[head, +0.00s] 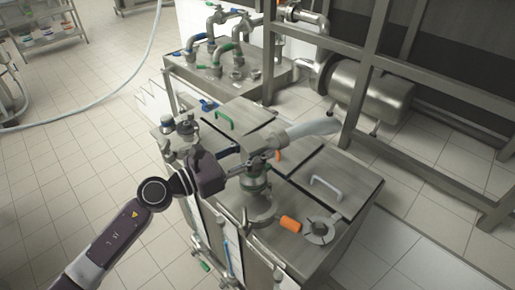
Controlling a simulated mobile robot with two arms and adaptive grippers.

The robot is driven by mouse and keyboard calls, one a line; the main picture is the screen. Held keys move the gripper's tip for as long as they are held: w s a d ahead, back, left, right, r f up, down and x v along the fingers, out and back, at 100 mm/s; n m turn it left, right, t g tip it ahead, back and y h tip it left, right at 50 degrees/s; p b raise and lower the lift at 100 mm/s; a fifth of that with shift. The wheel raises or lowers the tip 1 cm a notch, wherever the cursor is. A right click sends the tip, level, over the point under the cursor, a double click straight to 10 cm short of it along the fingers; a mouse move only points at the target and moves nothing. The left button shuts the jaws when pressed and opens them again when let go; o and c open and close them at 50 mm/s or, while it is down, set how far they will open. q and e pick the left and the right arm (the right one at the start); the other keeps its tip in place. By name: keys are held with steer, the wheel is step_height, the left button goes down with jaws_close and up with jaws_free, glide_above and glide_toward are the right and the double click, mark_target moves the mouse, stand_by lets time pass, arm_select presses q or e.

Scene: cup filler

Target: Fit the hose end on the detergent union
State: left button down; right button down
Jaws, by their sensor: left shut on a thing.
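My left gripper (230,160) reaches in from the left over the steel cabinet and is shut at the metal hose end (265,146). Its fingertips are small and partly hidden against the metal parts. A pale, translucent hose (308,130) runs from the hose end to the upper right. An upright metal fitting with a greenish band (255,182), which looks like the detergent union, stands just below the hose end. The two overlap in this view, so I cannot tell whether they touch. My right gripper is not in view.
The steel cabinet (340,172) has lids with a green handle (224,120) and a white handle (327,187). An orange-handled part (290,224) sits near its front. Pipes and valves (225,50), a steel frame and a motor (370,92) stand behind. Tiled floor is clear on the left.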

arm_select(q)
steer(key=c, duration=1.3)
jaws_free()
steer(key=shift+r, duration=0.15)
steer(key=shift+f, duration=0.35)
steer(key=v, duration=1.2)
step_height(320, 180, up, 5)
steer(key=p, duration=0.3)
steer(key=shift+r+p, duration=0.2)
steer(key=shift+p, duration=0.1)
